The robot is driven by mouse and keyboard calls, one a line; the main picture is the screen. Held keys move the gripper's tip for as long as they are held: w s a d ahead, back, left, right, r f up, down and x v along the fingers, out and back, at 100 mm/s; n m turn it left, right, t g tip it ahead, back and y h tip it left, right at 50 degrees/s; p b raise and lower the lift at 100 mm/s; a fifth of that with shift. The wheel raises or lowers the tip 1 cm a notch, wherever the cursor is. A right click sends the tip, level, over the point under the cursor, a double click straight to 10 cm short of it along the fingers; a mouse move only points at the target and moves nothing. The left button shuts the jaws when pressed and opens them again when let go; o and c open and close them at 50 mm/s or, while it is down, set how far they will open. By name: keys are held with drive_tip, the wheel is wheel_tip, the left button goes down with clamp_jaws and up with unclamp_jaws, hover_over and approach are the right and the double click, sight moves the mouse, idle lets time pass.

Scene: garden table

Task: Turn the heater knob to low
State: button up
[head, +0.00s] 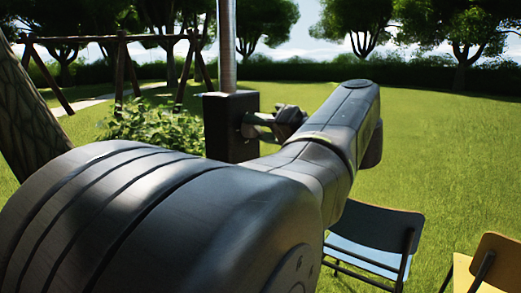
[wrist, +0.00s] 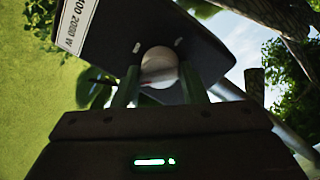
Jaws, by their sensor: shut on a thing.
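The heater's dark box (head: 226,140) is mounted on a metal pole in the head view. Its dark face (wrist: 105,45) also shows close up in the wrist view. A round pale knob (wrist: 160,62) sits on that face, with small light marks beside it. My gripper (wrist: 159,80) has one finger on each side of the knob and is shut on it. In the head view my gripper (head: 258,126) reaches the right side of the box; the knob is hidden there. I cannot tell which setting the knob points to.
A white label (wrist: 76,22) with partly readable watt figures is on the heater face. The metal pole (head: 226,45) rises above the box. A dark chair (head: 375,228) and a yellow chair (head: 490,262) stand at lower right. Open lawn lies beyond.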

drive_tip(key=n+b, duration=0.4)
drive_tip(key=b, duration=0.1)
drive_tip(key=shift+f, duration=0.15)
drive_tip(key=n+b, duration=0.2)
drive_tip(key=b, duration=0.1)
drive_tip(key=shift+s+r+n+t, duration=0.1)
drive_tip(key=shift+r+n+t, duration=0.1)
drive_tip(key=shift+n+t, duration=0.15)
drive_tip(key=shift+b, duration=0.3)
drive_tip(key=o, duration=0.9)
drive_tip(key=shift+a, duration=0.1)
drive_tip(key=shift+o, duration=0.2)
drive_tip(key=p+v, duration=0.3)
drive_tip(key=v, duration=1.1)
drive_tip(key=shift+w, duration=0.2)
